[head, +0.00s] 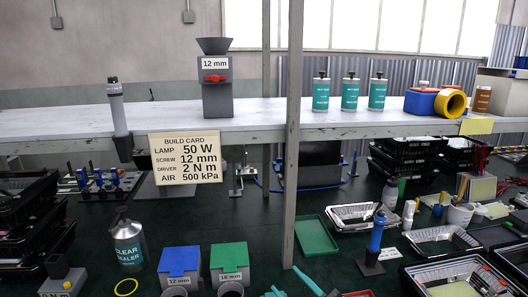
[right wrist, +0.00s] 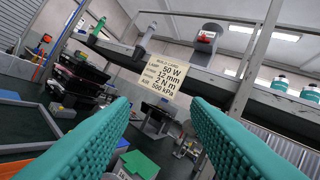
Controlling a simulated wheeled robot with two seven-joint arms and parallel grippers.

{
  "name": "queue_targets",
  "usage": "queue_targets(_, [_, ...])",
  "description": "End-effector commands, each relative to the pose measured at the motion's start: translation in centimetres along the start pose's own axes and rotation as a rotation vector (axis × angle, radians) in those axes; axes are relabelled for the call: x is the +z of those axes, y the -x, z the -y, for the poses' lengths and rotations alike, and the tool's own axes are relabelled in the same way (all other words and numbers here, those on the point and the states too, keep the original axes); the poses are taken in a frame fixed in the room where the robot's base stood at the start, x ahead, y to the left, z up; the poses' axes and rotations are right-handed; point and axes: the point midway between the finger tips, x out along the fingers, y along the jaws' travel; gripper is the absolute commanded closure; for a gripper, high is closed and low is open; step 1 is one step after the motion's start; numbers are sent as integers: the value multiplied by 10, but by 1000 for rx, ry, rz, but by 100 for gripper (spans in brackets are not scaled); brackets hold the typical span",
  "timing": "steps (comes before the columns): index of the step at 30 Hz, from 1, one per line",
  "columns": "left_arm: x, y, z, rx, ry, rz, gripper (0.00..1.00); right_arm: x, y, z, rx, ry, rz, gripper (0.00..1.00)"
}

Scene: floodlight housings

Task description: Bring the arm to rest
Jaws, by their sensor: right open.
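My right gripper (head: 291,287) shows only as teal fingertips at the bottom edge of the head view, in front of the dark green bench top. In the right wrist view its two ribbed teal fingers (right wrist: 158,105) stand wide apart with nothing between them. The build card (right wrist: 158,72) shows beyond the gap, well away from the fingers. In the head view the same card (head: 185,157) hangs at the shelf's front edge. My left gripper is not in view.
A blue bin (head: 180,262) and a green bin (head: 229,257) stand left of the fingertips. A grey post (head: 292,130) rises just behind them. A green tray (head: 316,236) and a blue-handled driver (head: 376,235) are to the right. A white shelf (head: 260,121) crosses above.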

Motion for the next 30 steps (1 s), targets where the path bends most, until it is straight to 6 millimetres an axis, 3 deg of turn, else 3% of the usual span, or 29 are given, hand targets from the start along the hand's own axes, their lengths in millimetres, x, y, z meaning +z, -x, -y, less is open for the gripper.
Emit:
queue_targets(4, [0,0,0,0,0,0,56,-34,47,38,-347,-134,-262,57])
queue_targets(8, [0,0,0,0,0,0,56,-80,114,41,-522,-248,-610,57])
queue_targets(12, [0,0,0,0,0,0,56,-113,191,9,-542,-368,-994,57])
queue_targets(18, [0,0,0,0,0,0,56,-119,264,-41,-426,-488,-1337,57])
queue_targets(27, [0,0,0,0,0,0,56,-94,335,-103,-175,-629,-1644,57])
queue_targets(30, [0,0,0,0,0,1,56,-120,337,-112,-165,-628,-1658,57])
